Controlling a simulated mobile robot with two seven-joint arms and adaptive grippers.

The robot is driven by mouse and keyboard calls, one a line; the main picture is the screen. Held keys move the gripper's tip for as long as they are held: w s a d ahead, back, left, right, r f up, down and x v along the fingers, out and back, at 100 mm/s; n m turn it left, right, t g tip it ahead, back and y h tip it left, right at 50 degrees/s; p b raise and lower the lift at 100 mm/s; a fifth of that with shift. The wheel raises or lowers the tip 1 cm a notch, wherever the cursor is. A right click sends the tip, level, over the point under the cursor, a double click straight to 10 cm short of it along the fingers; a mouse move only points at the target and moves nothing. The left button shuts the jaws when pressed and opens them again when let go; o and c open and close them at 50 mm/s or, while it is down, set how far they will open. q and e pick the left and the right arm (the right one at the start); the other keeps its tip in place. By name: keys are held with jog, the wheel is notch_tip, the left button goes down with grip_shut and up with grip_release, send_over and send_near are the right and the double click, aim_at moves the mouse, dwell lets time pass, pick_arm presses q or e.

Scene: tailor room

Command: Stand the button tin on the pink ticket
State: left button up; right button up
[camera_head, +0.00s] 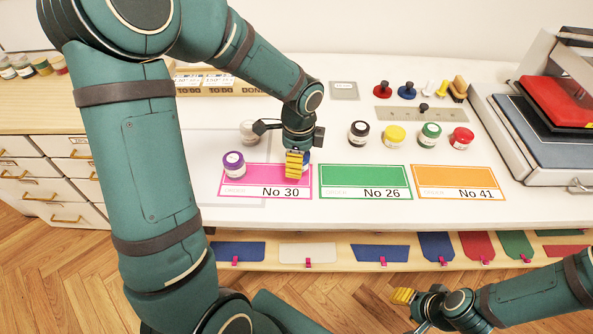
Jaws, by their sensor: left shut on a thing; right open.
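The pink ticket (262,182), marked No 30, lies flat on the white table, left of the green and orange tickets. A purple-lidded jar (233,164) stands upright at the ticket's upper left corner. My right gripper (411,299) is open and empty, low at the right, in front of the table.
A white-lidded jar (249,132) stands behind the ticket, near my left wrist. Jars with black (359,133), yellow (395,136), green (429,135) and red (461,138) lids stand behind the green ticket (364,178) and orange ticket (457,178). A press (545,125) fills the right.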

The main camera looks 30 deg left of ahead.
pick_arm(q)
jog(key=shift+f+b, duration=0.45)
jog(key=shift+f, duration=1.35)
jog(key=shift+f, duration=0.2)
jog(key=o, duration=1.3)
jog(key=shift+r, duration=0.1)
jog(key=r+p, duration=0.1)
jog(key=r, duration=0.3)
jog(key=r+p, duration=0.1)
jog(key=r, duration=0.3)
jog(key=r+p, duration=0.1)
jog(key=r, duration=0.3)
jog(key=shift+d+r, duration=0.15)
jog(key=shift+d, duration=0.1)
